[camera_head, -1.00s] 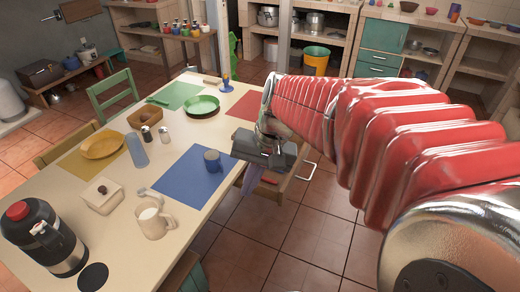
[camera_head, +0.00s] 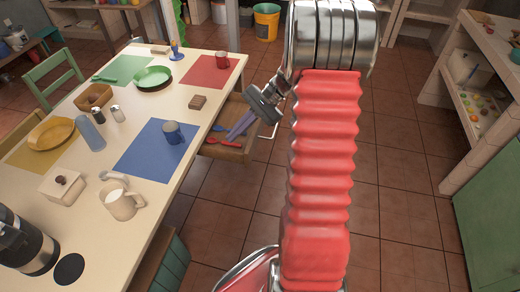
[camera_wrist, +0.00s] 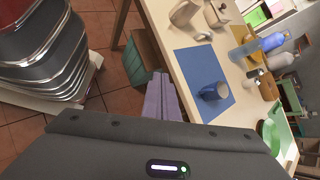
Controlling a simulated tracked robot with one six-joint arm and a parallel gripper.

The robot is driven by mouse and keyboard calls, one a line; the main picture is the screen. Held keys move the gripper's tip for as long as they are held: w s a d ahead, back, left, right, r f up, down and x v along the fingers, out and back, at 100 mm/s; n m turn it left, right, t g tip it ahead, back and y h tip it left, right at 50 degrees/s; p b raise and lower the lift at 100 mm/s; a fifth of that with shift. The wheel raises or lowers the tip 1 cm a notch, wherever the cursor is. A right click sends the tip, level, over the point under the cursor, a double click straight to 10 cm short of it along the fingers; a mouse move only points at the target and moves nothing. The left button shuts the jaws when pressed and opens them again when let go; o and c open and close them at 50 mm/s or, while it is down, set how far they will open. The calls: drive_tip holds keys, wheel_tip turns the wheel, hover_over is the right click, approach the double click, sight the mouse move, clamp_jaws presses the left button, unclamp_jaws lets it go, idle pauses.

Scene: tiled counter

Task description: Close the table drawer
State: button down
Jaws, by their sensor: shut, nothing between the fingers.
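The table drawer (camera_head: 226,152) is pulled out from the right side of the table in the head view. Red and blue utensils lie in it, and a metal handle (camera_head: 270,131) is on its outer front. My gripper (camera_head: 232,136) has purple fingers pressed together with nothing between them. In the head view the fingers overlap the drawer near its front; I cannot tell if they touch it. The wrist view shows the shut fingers (camera_wrist: 160,88) beside the table edge, and the drawer is hidden there by my gripper's body.
Tiled floor right of the drawer is open. A green cabinet (camera_head: 490,225) stands at far right.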

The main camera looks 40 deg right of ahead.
drive_tip(key=d+f+m+t+y, duration=0.3)
drive_tip(key=d+f+m+t, duration=0.3)
drive_tip(key=d+f, duration=0.65)
drive_tip(key=m+t+h, duration=0.2)
drive_tip(key=m+t, duration=0.4)
drive_tip(key=m, duration=0.2)
approach(252, 148)
drive_tip(key=v, duration=0.8)
drive_tip(key=shift+w, duration=0.25)
drive_tip(key=shift+a+n, duration=0.1)
drive_tip(key=shift+n, duration=0.2)
drive_tip(key=x, duration=1.4)
drive_tip(key=shift+s+a+r, duration=0.1)
